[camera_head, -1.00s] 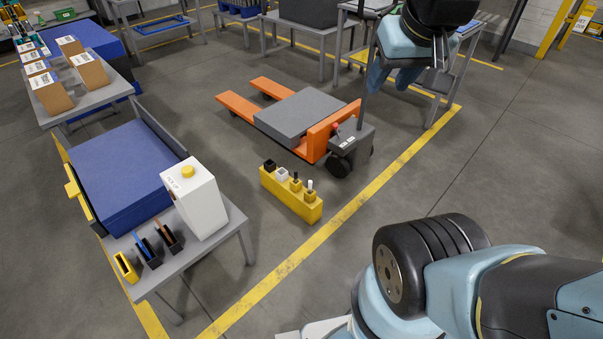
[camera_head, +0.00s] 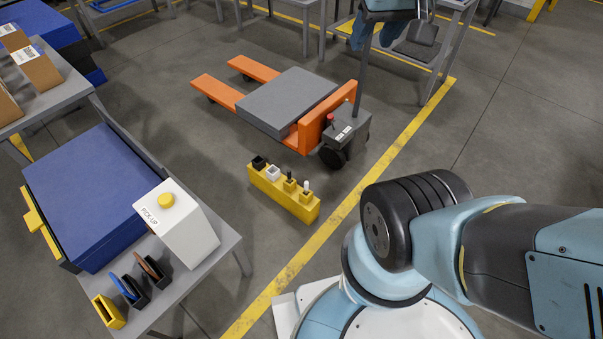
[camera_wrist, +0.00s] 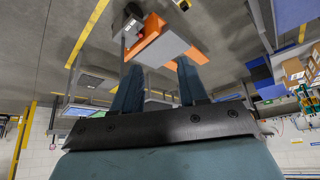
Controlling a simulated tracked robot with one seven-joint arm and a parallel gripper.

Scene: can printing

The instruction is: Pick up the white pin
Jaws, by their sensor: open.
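The white pin (camera_head: 306,187) stands upright at the right end of the long yellow block (camera_head: 278,193) on the floor, in a small yellow holder. A black pin (camera_head: 289,178) stands in the neighbouring holder. My gripper (camera_head: 376,36) is at the top of the head view, partly cut off, well above and behind the block. It is open and empty. In the wrist view its two teal fingers (camera_wrist: 160,88) are spread, with floor and the orange pallet truck beyond. I cannot make out the pin in the wrist view.
An orange pallet truck (camera_head: 303,134) with a grey slab (camera_head: 287,101) stands just behind the block. At left, a grey table holds a white pick-up box (camera_head: 185,228), beside a blue stack (camera_head: 98,190). Floor is clear right of the block, along the yellow line (camera_head: 345,205).

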